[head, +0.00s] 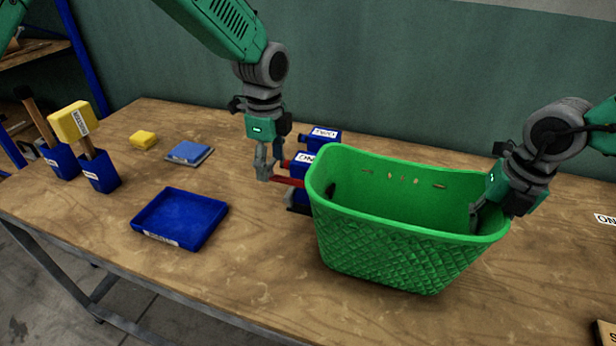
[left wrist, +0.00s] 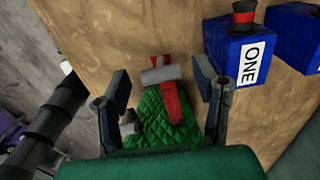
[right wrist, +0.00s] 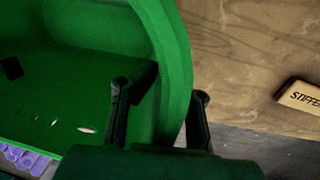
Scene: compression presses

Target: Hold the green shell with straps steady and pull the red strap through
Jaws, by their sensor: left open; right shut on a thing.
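The green quilted shell (head: 400,245) stands upright on the workbench, open at the top, with small slots in its inner far wall. A red strap (head: 286,181) sticks out on its left side; in the left wrist view the red strap (left wrist: 171,101) lies by a grey piece (left wrist: 161,74) on the green quilting. My left gripper (head: 268,166) is open beside the shell's left end, its fingers either side of the strap area in the wrist view. My right gripper (head: 476,210) is shut on the shell's right end wall; its fingers straddle that rim (right wrist: 174,85).
Blue blocks marked ONE (head: 305,160) and TWO (head: 325,137) stand behind the strap. A blue tray (head: 180,219), a blue pad (head: 189,152), a yellow block (head: 143,139) and mallets in blue holders (head: 98,171) are left. A labelled block (right wrist: 303,97) lies right.

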